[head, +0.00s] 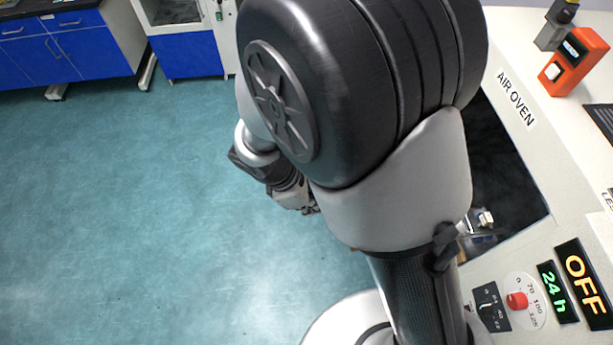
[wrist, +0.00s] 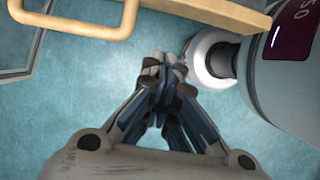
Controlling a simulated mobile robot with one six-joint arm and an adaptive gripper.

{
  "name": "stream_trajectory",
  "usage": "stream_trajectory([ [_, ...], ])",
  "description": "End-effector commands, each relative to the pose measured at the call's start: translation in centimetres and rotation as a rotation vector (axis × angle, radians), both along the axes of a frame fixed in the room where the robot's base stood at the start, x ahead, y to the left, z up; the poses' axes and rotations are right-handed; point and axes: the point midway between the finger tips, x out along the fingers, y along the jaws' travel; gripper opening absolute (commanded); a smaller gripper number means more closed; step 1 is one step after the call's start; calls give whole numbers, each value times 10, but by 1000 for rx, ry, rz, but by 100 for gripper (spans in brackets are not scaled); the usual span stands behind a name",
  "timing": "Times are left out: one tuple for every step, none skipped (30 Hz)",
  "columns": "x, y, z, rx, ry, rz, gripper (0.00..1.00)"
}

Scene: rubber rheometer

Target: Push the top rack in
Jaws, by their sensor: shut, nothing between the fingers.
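The air oven (head: 514,98) stands at the right in the head view, with its dark chamber opening (head: 505,170) partly behind my arm. Small metallic parts (head: 485,220) show at the lower edge of the opening; I cannot tell whether they belong to the top rack. The rack is otherwise hidden or out of view. My gripper (head: 309,209) is left of the oven, above the floor, mostly hidden by my arm. In the wrist view its fingertips (wrist: 164,70) meet, empty. A tan looped handle (wrist: 128,18) lies ahead and left of them, apart; what it belongs to is unclear.
The oven's front has a red knob (head: 517,300) and an OFF display (head: 585,280). Blue cabinets (head: 75,50) stand at the far left. The teal floor (head: 130,200) between is clear.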

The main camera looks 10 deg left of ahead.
Motion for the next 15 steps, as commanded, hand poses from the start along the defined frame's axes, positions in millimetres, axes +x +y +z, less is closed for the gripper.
stream_trajectory([
  [2, -7, -6, -1, 0, -4, 0],
  [4, -13, -5, 0, -1, -5, 0],
  [5, -18, -4, 1, -2, -5, 0],
  [7, -22, -3, 1, -1, -4, 0],
  [8, -26, -3, 0, -1, -4, 0],
  [9, -30, -3, 0, -1, -4, 0],
  [9, -32, -3, 0, 0, -3, 0],
  [10, -34, -3, 0, -1, -3, 0],
  [11, -36, -2, 1, -1, -3, 0],
  [11, -38, -2, 1, 0, -2, 0],
  [11, -38, -2, 1, 0, -2, 0],
  [11, -39, -2, 1, 0, -1, 0],
  [11, -40, -2, 1, 0, -1, 0],
  [11, -40, -2, 0, 0, -1, 0],
  [11, -40, -2, 0, 0, 0, 0],
])
